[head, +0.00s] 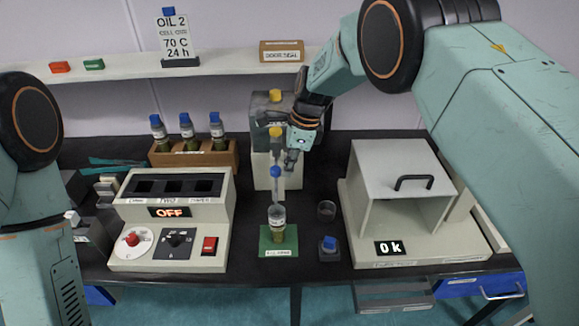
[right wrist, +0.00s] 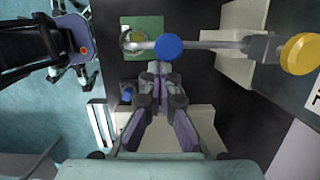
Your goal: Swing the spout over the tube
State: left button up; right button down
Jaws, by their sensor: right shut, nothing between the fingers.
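The spout (right wrist: 225,45) is a grey bar that runs from the yellow-knobbed dispenser toward the front, with a blue knob (head: 275,171) near its free end. The tube (head: 277,217) stands upright on a green base (head: 290,236). In the head view the spout's end is directly above the tube; in the right wrist view it overlaps the tube's round mouth (right wrist: 132,40). My right gripper (head: 291,163) is shut and empty, just right of the blue knob and apart from it. My left gripper (right wrist: 72,68) is at the upper left of the wrist view; its jaws are unclear.
A heater block (head: 172,190) reading OFF stands left, with a wooden rack (head: 195,157) of several blue-capped bottles behind it. A grey hooded device (head: 400,185) stands right.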

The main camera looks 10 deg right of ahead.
jog(key=s+d+r, duration=0.2)
jog(key=d+r, duration=0.4)
jog(key=r, duration=0.3)
jog(key=shift+s+r, duration=0.35)
jog(key=shift+s, duration=0.1)
